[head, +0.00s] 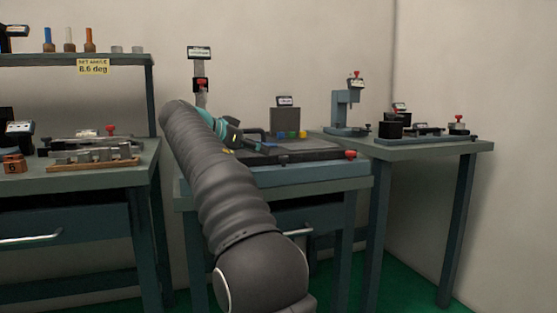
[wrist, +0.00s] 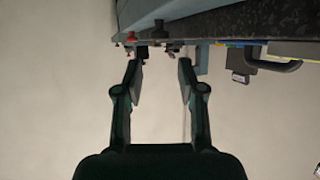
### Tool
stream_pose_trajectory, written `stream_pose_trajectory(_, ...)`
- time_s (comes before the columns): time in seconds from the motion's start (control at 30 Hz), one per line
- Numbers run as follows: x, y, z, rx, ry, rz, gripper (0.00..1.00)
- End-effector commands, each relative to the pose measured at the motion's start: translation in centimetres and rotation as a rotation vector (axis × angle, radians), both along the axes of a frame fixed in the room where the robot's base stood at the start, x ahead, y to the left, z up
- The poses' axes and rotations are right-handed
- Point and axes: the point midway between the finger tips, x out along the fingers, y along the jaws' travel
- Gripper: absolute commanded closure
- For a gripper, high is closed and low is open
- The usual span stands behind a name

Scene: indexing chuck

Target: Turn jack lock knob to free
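In the head view my arm hides most of the gripper (head: 236,138), which is above the left part of the middle bench. Several red knobs show, and I cannot tell which is the jack lock knob. One red knob (head: 351,154) is at the right front corner of the plate on the middle bench. Another red knob (head: 200,84) is on an upright post behind my arm. In the wrist view a small red knob (wrist: 131,38) shows beyond the left fingertip, apart from it.
The middle bench (head: 320,178) carries a dark plate, coloured blocks (head: 292,134) and a grey upright box (head: 285,120). A small press (head: 347,108) stands behind right. The right bench (head: 440,146) and left bench (head: 80,178) hold more fixtures. The wall side looks clear.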

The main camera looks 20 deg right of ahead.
Motion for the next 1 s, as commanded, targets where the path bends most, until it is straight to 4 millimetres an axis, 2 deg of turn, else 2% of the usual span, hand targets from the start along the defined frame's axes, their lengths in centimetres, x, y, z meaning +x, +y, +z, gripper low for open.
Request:
stream_pose_trajectory(0.2,1.4,-3.7,-1.8,-0.001,0.002,-0.002,0.61)
stream_pose_trajectory(0.4,2.5,-6.1,-2.8,0.0,0.002,-0.001,0.61)
stream_pose_trajectory(0.6,3.0,-7.3,-3.3,-0.001,0.002,0.001,0.61)
stream_pose_trajectory(0.9,3.1,-7.4,-3.4,-0.001,0.001,0.002,0.61)
stream_pose_trajectory(0.93,3.1,-7.5,-3.4,-0.001,0.002,0.001,0.63)
stream_pose_trajectory(1.0,3.1,-7.4,-3.4,-0.001,0.001,0.002,0.81)
